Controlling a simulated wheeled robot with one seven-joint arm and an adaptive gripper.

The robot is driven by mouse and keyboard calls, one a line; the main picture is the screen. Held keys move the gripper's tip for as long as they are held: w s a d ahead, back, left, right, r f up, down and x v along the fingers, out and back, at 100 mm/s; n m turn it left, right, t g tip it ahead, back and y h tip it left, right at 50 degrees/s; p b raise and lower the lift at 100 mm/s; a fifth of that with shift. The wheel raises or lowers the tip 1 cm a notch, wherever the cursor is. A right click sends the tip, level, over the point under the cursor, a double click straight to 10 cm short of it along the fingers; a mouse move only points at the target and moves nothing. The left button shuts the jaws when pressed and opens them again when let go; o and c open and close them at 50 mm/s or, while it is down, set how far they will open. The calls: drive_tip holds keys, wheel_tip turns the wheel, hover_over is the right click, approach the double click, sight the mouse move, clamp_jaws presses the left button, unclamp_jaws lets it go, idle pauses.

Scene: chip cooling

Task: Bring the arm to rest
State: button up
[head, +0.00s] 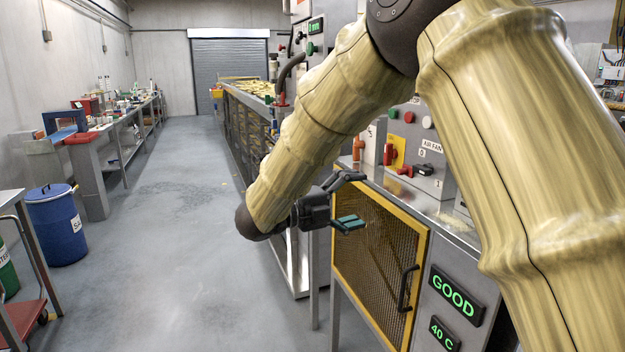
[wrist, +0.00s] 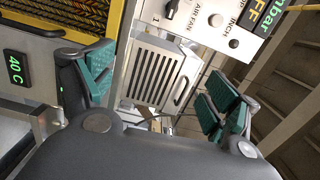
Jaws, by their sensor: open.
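My gripper (head: 350,202) is in the middle of the head view, at the end of my arm, held in the air in front of the machine with the yellow-framed mesh door (head: 378,262). In the wrist view my gripper (wrist: 160,88) has its two green-padded fingers wide apart, with nothing between them. Beyond the fingers are a grey vented box (wrist: 155,75) and a control panel (wrist: 215,22). No contact with the machine shows. My arm hides part of the machine's top and panel in the head view.
Green displays read GOOD (head: 456,296) and 40 C (head: 443,334). A blue barrel (head: 56,224) and a cart (head: 22,270) stand at the left. The aisle floor (head: 180,240) is clear.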

drive_tip(key=w+d+f+n+t+y, duration=0.2)
drive_tip(key=d+f+n, duration=0.25)
drive_tip(key=f, duration=0.55)
drive_tip(key=w+d+f+n+t+y, duration=0.25)
drive_tip(key=f+n, duration=0.35)
drive_tip(key=f, duration=0.5)
drive_tip(key=s+d+f+n+g+y, duration=0.1)
drive_tip(key=s+d+f+n+y, duration=0.25)
drive_tip(key=f, duration=0.75)
drive_tip(key=s+f+n+g+y, duration=0.1)
drive_tip(key=s+f+n+y, duration=0.2)
drive_tip(key=s+f+n, duration=0.5)
drive_tip(key=s+f+n+g+y, duration=0.3)
drive_tip(key=s+f+n+g, duration=0.1)
drive_tip(key=s+f, duration=1.3)
drive_tip(key=s+d+f+n+g+y, duration=0.1)
drive_tip(key=s+f+n+g, duration=0.1)
drive_tip(key=s, duration=0.8)
drive_tip(key=s+d+f+n+g+y, duration=0.1)
drive_tip(key=s+f+n+g, duration=0.1)
drive_tip(key=s, duration=0.9)
drive_tip(key=shift+d+f+g, duration=0.25)
drive_tip(key=shift+f+g, duration=0.25)
drive_tip(key=shift+g, duration=0.45)
